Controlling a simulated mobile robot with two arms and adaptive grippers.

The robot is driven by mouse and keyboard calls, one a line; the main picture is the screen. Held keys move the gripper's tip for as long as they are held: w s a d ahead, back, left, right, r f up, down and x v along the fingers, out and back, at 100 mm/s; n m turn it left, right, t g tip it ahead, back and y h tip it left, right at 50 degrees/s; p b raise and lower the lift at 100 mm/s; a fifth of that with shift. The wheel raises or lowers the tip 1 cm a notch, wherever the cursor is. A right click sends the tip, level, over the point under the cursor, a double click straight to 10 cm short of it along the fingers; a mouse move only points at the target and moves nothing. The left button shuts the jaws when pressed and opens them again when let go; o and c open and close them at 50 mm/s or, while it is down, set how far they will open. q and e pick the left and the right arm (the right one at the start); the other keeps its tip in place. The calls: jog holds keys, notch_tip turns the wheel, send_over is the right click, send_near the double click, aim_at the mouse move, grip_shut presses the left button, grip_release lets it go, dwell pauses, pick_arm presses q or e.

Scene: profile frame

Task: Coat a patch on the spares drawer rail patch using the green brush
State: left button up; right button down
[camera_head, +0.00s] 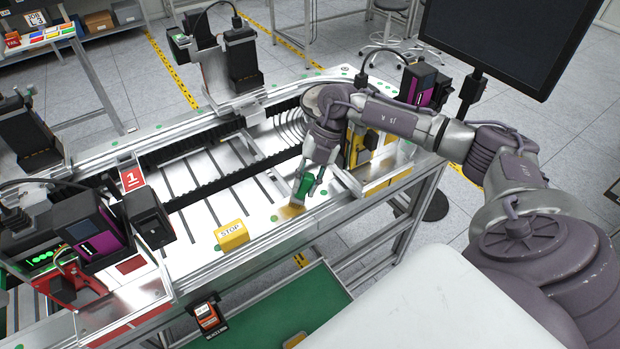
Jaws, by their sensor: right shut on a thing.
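My right gripper (309,183) is shut on the green brush (303,186) over the front metal rail. The brush points downward, and its pale bristle end is at or just above a tan-yellow patch (287,213) on the rail. I cannot tell whether the bristles touch it. The bristle end and fingers partly cover that area. My left gripper is not in view.
A yellow STOP block (231,235) sits on the rail to the left. A red-and-white "1" sign (132,179) and black-purple devices (88,232) stand further left. A yellow-black unit (362,146) stands close right of the gripper. A monitor (505,35) overhangs the upper right.

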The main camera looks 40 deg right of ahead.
jog(key=shift+w+r, duration=0.3)
jog(key=shift+w, duration=0.15)
